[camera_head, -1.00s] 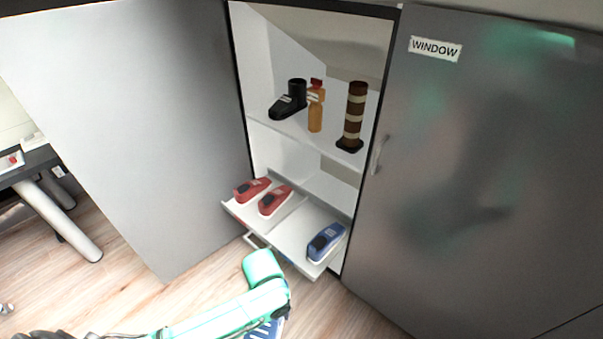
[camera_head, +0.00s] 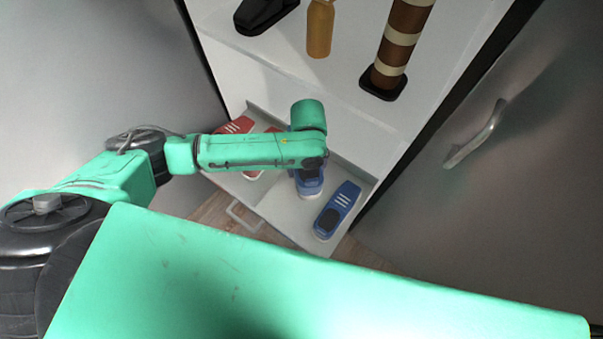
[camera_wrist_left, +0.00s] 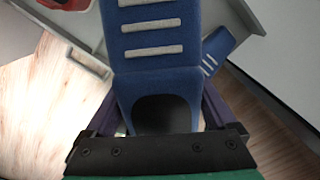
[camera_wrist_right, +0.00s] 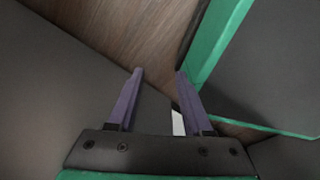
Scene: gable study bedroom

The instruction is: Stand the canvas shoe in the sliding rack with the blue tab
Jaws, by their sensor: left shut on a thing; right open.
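A blue canvas shoe with white stripes (camera_wrist_left: 150,40) is held between the fingers of my left gripper (camera_wrist_left: 158,105), which is shut on it. In the head view the held shoe (camera_head: 309,185) shows below my left wrist, over the middle of the pulled-out white rack (camera_head: 283,212). A matching blue shoe (camera_head: 337,210) is on the rack just right of it. I cannot tell whether the held shoe touches the rack. No blue tab can be made out. My right gripper (camera_wrist_right: 159,72) is open and empty, away from the rack.
Red shoes (camera_head: 236,126) sit on the rack's left side, partly behind my left arm. A shelf above holds a black boot (camera_head: 262,14), an orange bottle (camera_head: 320,28) and a striped brown boot (camera_head: 398,45). A cabinet door with a handle (camera_head: 478,135) stands right.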

